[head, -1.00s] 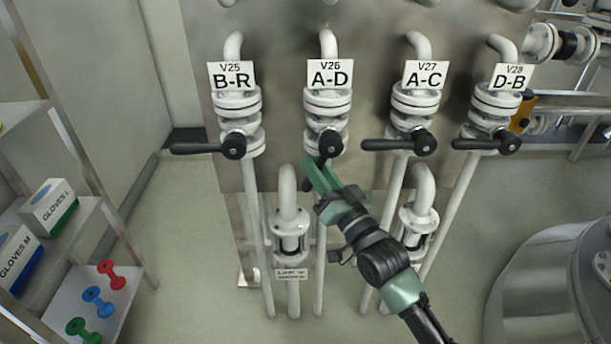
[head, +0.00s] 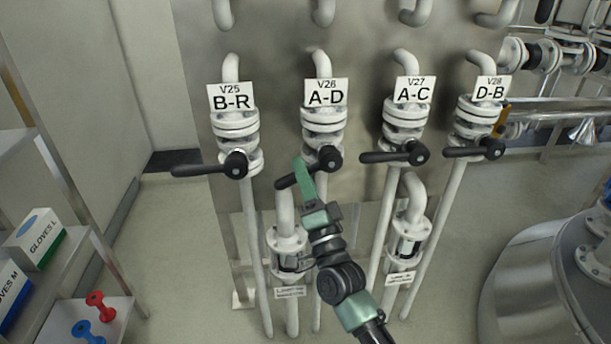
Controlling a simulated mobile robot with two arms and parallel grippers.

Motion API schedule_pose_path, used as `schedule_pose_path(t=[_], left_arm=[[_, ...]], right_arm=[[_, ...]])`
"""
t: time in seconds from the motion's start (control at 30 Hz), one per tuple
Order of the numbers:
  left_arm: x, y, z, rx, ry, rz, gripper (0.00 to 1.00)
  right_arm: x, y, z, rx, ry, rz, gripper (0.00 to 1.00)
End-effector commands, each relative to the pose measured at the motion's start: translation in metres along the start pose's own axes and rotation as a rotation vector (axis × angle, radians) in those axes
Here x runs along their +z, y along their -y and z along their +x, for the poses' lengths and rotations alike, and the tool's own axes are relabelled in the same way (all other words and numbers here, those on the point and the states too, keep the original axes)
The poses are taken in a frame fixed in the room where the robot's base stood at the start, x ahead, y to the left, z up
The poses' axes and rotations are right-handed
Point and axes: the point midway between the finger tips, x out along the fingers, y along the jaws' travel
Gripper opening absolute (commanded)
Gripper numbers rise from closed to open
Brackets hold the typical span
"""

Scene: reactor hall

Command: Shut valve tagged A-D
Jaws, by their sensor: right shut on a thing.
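The valve tagged A-D (head: 324,115), also marked V26, is the second from the left in a row of white valves. Its black lever (head: 290,181) points left and slants down from the hub, not quite level. My right gripper (head: 304,178), green, reaches up from below and is shut on this lever, covering its middle part. The lever's tip shows to the left of the fingers. My left gripper is not in view.
Valves B-R (head: 235,125), A-C (head: 404,112) and D-B (head: 478,108) flank it, their levers roughly crosswise. Two sight-glass pipes (head: 288,240) stand below. A shelf with glove boxes (head: 38,240) is at left, a steel vessel (head: 545,285) at right.

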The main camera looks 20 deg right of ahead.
Motion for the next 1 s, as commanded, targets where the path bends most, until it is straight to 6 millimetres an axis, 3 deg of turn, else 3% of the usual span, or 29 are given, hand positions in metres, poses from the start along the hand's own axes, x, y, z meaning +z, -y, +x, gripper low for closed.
schedule_pose_path(t=[0.03, 0.5, 1.0], left_arm=[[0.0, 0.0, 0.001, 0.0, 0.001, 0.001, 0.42], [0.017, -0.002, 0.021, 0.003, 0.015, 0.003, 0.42], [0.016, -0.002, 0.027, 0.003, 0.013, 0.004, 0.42]], right_arm=[[-0.002, 0.011, 0.006, -0.015, -0.031, 0.043, 0.0], [-0.007, 0.025, 0.016, -0.016, -0.194, 0.286, 0.0], [-0.009, 0.027, 0.017, -0.016, -0.231, 0.341, 0.0]])
